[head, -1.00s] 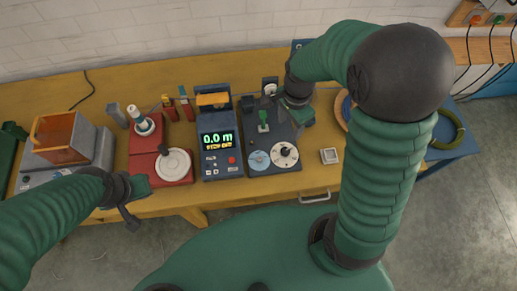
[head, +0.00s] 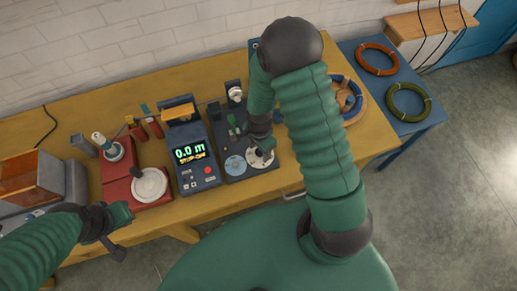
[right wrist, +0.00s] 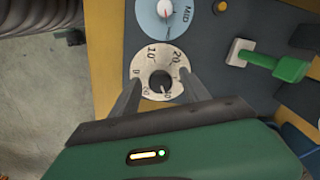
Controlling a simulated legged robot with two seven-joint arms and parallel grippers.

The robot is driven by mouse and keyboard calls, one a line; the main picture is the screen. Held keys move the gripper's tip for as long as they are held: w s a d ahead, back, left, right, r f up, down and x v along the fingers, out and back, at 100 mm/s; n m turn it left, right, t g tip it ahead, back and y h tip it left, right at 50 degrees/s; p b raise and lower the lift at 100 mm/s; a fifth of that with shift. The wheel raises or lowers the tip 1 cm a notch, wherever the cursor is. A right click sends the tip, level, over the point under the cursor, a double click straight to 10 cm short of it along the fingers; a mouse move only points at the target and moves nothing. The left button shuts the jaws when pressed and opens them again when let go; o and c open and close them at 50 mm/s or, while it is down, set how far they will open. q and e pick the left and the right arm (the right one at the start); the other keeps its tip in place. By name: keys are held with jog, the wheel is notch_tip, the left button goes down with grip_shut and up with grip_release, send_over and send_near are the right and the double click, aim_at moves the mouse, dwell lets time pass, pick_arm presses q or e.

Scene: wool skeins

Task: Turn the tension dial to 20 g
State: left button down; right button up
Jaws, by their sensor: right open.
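The tension dial is a round cream plate (head: 262,160) at the front right of the dark machine panel. In the right wrist view its face (right wrist: 149,60) shows 10 and 20, with a dark knob (right wrist: 161,82) in the middle. A light mark on the knob points to the lower side in that view, away from 20. My right gripper (right wrist: 160,88) is open, its fingers on either side of the knob; I cannot tell whether they touch it. It also shows over the dial in the head view (head: 264,150). My left gripper (head: 117,228) hangs by the table's front edge, its jaws unclear.
A blue MID dial (head: 235,166) and a green lever (right wrist: 278,65) sit beside the tension dial. Left of the panel stands a display unit (head: 190,153) reading 0.0 m, then a red device (head: 122,190). Wool rings (head: 408,100) lie on the blue table at right.

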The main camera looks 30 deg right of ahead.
jog(key=shift+d+f, duration=0.15)
jog(key=shift+d, duration=0.4)
jog(key=shift+c, duration=0.8)
jog(key=shift+w+a, duration=0.1)
jog(key=shift+a, duration=0.5)
jog(key=c, duration=1)
pick_arm(q)
jog(key=shift+d, duration=0.25)
pick_arm(e)
jog(key=shift+d, duration=0.1)
grip_shut()
pick_arm(q)
jog(key=shift+d, duration=0.1)
pick_arm(e)
jog(key=shift+d, duration=0.1)
pick_arm(q)
jog(key=shift+r, duration=0.15)
pick_arm(e)
jog(key=shift+n, duration=0.3)
